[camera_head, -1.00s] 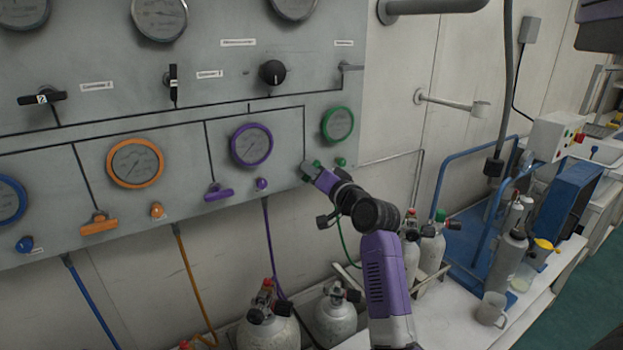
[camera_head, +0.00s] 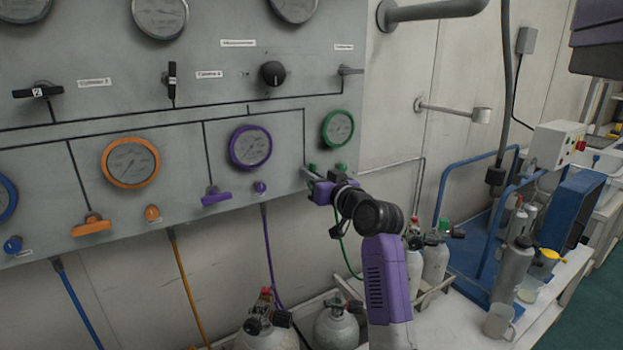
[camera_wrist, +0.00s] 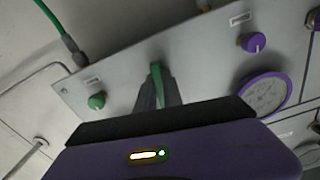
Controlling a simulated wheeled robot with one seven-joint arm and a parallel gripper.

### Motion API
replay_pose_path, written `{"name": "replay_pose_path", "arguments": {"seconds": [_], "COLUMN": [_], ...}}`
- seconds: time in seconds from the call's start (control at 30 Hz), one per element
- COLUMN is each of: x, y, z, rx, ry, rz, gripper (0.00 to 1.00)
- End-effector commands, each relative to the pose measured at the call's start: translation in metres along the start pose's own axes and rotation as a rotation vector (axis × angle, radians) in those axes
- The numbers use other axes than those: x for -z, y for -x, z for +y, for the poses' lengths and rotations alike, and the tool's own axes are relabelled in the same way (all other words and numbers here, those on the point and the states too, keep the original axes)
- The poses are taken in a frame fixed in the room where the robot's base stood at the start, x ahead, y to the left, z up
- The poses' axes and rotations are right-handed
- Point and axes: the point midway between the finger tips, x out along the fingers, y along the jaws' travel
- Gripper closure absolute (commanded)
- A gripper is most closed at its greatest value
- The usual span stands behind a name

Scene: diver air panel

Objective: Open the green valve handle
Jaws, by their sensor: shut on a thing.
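The green valve handle (camera_wrist: 157,82) shows in the wrist view between the fingertips of my gripper (camera_wrist: 156,96), which is shut on it. In the head view my gripper (camera_head: 308,174) is at the panel's lower right, below the green-rimmed gauge (camera_head: 338,127). There a bit of the green handle (camera_head: 313,167) shows, and the gripper hides most of it. The small green knob (camera_wrist: 96,101) is beside the handle, apart from the fingers; it also shows in the head view (camera_head: 341,168).
The purple handle (camera_head: 215,196), purple knob (camera_head: 260,187) and purple gauge (camera_head: 251,147) are left of my gripper on the same panel. Gas cylinders (camera_head: 336,325) stand below. A pipe holder (camera_head: 455,109) sticks out of the wall at right.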

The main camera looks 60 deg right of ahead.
Motion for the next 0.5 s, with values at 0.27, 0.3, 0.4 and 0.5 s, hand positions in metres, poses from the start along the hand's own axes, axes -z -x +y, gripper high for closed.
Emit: {"name": "replay_pose_path", "arguments": {"seconds": [0.27, 0.3, 0.4, 0.5], "x": [-0.0025, -0.0026, -0.0026, -0.0022], "y": [0.0001, 0.0001, 0.0001, 0.0001], "z": [0.0006, 0.0006, 0.0006, 0.0006], "rx": [-0.001, -0.001, -0.001, -0.001], "ry": [0.005, 0.005, 0.005, 0.005], "rz": [-0.005, -0.006, -0.006, -0.005], "gripper": [1.0, 1.0, 1.0, 0.69]}}
